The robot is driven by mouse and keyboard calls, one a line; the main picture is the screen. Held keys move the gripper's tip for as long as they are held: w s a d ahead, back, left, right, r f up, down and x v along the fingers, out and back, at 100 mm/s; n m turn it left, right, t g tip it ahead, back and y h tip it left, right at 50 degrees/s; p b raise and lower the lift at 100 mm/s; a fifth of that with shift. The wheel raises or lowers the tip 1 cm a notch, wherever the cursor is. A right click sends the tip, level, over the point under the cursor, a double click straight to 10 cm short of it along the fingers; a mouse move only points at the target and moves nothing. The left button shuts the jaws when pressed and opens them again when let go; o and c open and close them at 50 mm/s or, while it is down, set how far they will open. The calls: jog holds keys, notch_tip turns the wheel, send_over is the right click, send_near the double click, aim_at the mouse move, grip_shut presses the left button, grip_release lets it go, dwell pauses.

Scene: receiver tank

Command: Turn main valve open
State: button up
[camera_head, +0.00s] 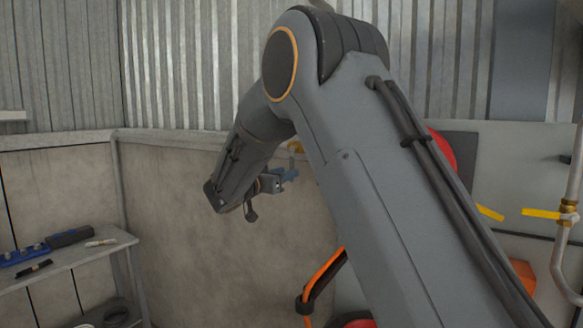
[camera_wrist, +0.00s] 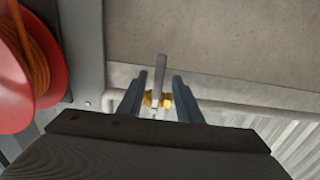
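A valve with a brass body (camera_wrist: 167,101) and a flat grey lever (camera_wrist: 160,72) shows in the middle of the wrist view. My gripper (camera_wrist: 160,77) is open, with one finger on each side of the lever and gaps between them. Whether the lever is fully between the fingers in depth is hard to tell. In the head view my gripper (camera_head: 286,176) is at the end of the bent arm, near the wall. A small yellow-brass part (camera_head: 295,147) shows just above it; the lever cannot be made out there.
A red reel (camera_wrist: 22,75) with orange hose is at left in the wrist view. In the head view, a shelf (camera_head: 75,254) with a blue tool (camera_head: 25,255) stands at left. A pipe with a brass fitting (camera_head: 568,212) is at far right.

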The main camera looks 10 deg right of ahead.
jog(key=shift+p+x, duration=0.85)
jog(key=shift+x, duration=1.15)
jog(key=shift+c, duration=0.3)
grip_shut()
